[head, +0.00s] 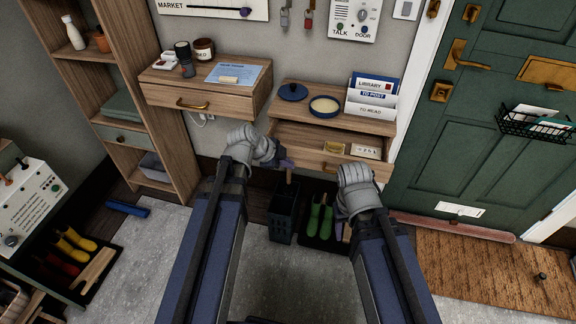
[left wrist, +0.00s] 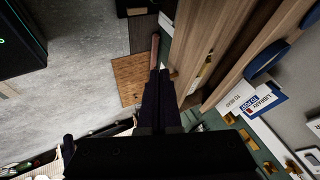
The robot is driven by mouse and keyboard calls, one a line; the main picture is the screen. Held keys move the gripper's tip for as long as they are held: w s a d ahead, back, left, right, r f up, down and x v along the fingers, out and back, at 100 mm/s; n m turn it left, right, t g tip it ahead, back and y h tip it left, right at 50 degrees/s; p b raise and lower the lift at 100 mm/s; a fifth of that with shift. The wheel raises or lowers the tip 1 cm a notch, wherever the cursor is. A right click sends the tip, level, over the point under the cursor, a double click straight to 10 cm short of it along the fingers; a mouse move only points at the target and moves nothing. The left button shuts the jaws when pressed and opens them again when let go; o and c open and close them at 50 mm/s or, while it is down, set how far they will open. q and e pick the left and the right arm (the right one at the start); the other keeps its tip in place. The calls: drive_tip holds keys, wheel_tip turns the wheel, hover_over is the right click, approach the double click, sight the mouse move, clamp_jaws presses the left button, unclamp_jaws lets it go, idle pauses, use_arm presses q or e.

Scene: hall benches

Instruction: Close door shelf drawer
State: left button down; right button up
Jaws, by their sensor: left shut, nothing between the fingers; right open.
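The door shelf (head: 375,120) is a wooden wall shelf beside the green door. Its drawer (head: 292,136) is pulled open, showing a yellowish item and a pale card inside. The drawer's brass handle is partly visible, low on the front. My left gripper (head: 285,162) is shut and empty, just in front of and below the drawer front's left part. In the left wrist view its dark fingers (left wrist: 160,88) lie beside the wooden drawer front (left wrist: 196,35); contact is unclear. My right gripper (head: 346,232) is open, below the drawer's right end, its fingers mostly hidden by its wrist.
The shelf top holds a letter rack (head: 370,100), a round dish (head: 325,106) and a blue lid (head: 293,91). A second shelf with a closed drawer (head: 205,98) hangs to the left. Below stand a dark bin (head: 284,220) and green boots (head: 320,222). The green door (head: 470,130) is at right.

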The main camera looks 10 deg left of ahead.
use_arm(q)
drive_tip(key=w+d+f+b, duration=0.1)
drive_tip(key=w+f, duration=0.1)
drive_tip(key=w+d+f+b, duration=0.1)
drive_tip(key=w+f+b, duration=0.1)
drive_tip(key=w+d+f+b, duration=0.1)
drive_tip(key=w+f, duration=0.1)
drive_tip(key=shift+b, duration=0.4)
drive_tip(key=shift+w, duration=0.7)
approach(310, 141)
drive_tip(key=w+d+f, duration=0.1)
drive_tip(key=w+d, duration=0.1)
drive_tip(key=w+d+f, duration=0.1)
drive_tip(key=w+f, duration=0.1)
drive_tip(key=shift+w+d+f, duration=0.15)
drive_tip(key=shift+w+d, duration=0.15)
drive_tip(key=shift+d, duration=0.05)
drive_tip(key=shift+s+d, duration=0.1)
